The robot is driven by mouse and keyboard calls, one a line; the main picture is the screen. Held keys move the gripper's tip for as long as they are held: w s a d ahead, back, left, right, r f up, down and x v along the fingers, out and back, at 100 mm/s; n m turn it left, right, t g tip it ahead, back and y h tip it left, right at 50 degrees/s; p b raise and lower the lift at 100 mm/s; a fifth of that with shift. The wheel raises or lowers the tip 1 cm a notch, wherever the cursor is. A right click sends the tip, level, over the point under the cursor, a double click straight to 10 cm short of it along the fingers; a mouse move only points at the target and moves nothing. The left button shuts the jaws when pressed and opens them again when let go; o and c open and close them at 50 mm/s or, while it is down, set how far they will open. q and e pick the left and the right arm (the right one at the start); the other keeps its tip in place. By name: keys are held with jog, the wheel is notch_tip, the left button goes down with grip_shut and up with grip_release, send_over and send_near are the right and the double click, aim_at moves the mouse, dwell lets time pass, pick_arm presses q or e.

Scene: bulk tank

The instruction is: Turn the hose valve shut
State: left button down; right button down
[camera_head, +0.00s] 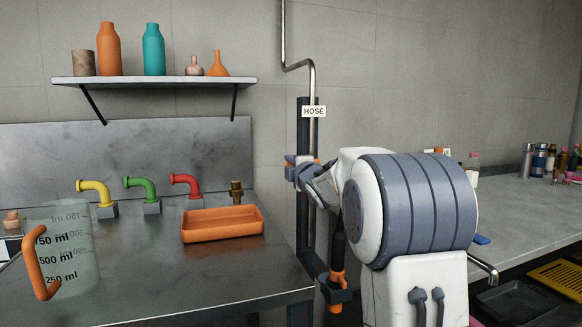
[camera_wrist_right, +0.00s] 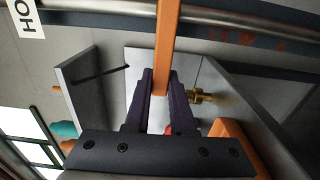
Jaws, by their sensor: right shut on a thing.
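The hose valve's orange lever (camera_wrist_right: 167,45) runs between the two dark fingers of my right gripper (camera_wrist_right: 161,88) in the wrist view, and the fingers are shut on it. In the head view the right gripper (camera_head: 304,168) is at the upright pipe (camera_head: 313,135), below the HOSE sign (camera_head: 314,111). The valve body is mostly hidden there by the gripper and my right arm. In the wrist view the lever stands across the pipe (camera_wrist_right: 270,28). My left gripper is not in view.
A black hose with an orange nozzle (camera_head: 337,278) hangs below the gripper. Left are a steel counter (camera_head: 150,270), an orange tray (camera_head: 222,224), a measuring jug (camera_head: 75,255) and coloured taps. A shelf (camera_head: 160,82) holds bottles. Another counter (camera_head: 535,205) is at right.

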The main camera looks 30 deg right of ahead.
jog(key=shift+f, duration=0.1)
jog(key=c, duration=0.8)
grip_release()
jog(key=shift+o, duration=0.2)
jog(key=shift+s, duration=0.1)
jog(key=s+a, duration=0.2)
jog(key=s, duration=0.8)
jog(key=shift+s, duration=0.1)
